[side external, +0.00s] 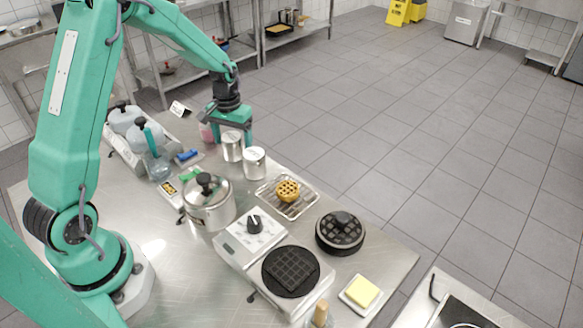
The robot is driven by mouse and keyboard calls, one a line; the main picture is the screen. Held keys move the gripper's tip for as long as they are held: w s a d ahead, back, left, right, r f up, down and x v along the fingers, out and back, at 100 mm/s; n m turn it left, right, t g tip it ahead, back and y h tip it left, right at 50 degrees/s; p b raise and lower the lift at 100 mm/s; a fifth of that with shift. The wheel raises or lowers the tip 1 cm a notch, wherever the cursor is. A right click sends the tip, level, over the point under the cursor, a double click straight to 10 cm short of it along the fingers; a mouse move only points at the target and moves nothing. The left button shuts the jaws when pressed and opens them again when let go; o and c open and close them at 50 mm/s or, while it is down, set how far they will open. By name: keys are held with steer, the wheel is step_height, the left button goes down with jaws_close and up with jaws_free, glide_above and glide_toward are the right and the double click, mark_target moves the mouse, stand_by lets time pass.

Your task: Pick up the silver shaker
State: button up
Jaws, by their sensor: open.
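Two silver cylinders that look like shakers stand upright on the steel table: one at the back (232,149) and one in front of it to the right (254,165). I cannot tell their tops apart clearly. My gripper (229,134) points down over the back silver shaker and is open. Its fingers show to the left and right of that shaker's upper part. I cannot tell whether they touch it. The front shaker stands close by, apart from the fingers. A pink-red item (206,132) is partly hidden behind the left finger.
A lidded pot (209,211) stands nearer on the steel table (187,262). A wire rack (296,207) holds a yellow waffle.

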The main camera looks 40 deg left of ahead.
mark_target(233, 136)
steer(key=shift+f, duration=1.3)
steer(key=c, duration=1.2)
steer(key=shift+o, duration=0.2)
steer(key=shift+r, duration=0.1)
steer(key=shift+r, duration=5)
steer(key=shift+d, duration=0.1)
